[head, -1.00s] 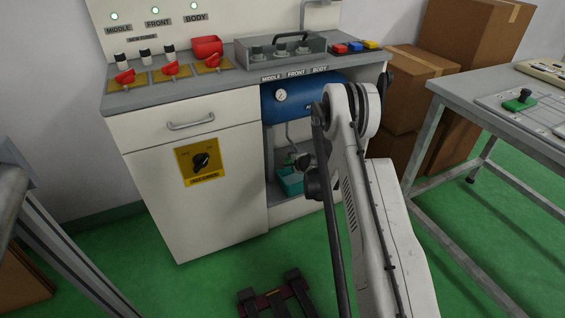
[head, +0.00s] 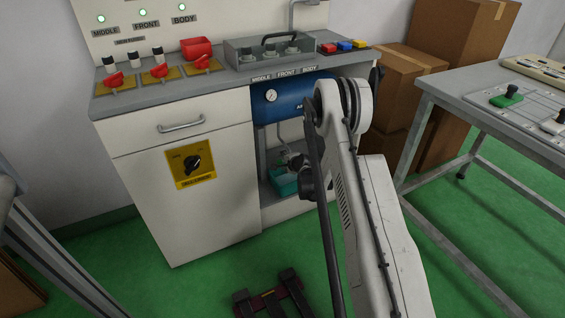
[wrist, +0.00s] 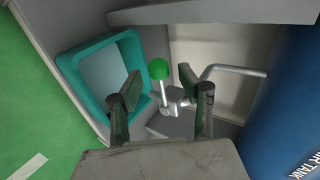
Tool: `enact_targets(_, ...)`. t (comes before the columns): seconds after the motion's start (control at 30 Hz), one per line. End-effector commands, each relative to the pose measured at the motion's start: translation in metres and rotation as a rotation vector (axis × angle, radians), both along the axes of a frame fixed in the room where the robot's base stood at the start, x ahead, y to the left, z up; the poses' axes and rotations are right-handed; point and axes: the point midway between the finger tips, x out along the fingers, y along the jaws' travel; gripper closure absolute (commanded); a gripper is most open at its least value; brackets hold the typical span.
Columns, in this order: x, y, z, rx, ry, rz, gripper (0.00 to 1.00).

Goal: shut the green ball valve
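The green ball valve shows in the wrist view as a round green knob (wrist: 158,69) on a short pale stem, above a grey metal valve body (wrist: 174,99) joined to a bent pipe (wrist: 235,70). My gripper (wrist: 166,88) is open, with one dark finger on each side of the stem and valve body in the picture. The green knob appears just beyond the fingertips, and I see no contact. In the head view my gripper (head: 297,163) is inside the cabinet's open bay, small and partly hidden by my arm. The green knob cannot be made out there.
A teal open bin (wrist: 72,68) stands left of the valve, and the blue air tank (wrist: 288,105) is close on the right. A shelf edge (wrist: 215,13) crosses above.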

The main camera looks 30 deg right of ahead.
Motion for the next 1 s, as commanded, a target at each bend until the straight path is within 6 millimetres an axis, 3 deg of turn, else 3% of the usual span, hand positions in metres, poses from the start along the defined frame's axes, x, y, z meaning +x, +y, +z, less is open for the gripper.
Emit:
enact_targets(0.5,-0.077,0.000,0.051,-0.001,0.001,-0.001,0.62)
enact_targets(0.7,-0.089,0.001,0.059,0.000,0.001,0.000,0.62)
enact_targets(1.0,-0.090,0.001,0.060,-0.001,0.000,0.001,0.62)
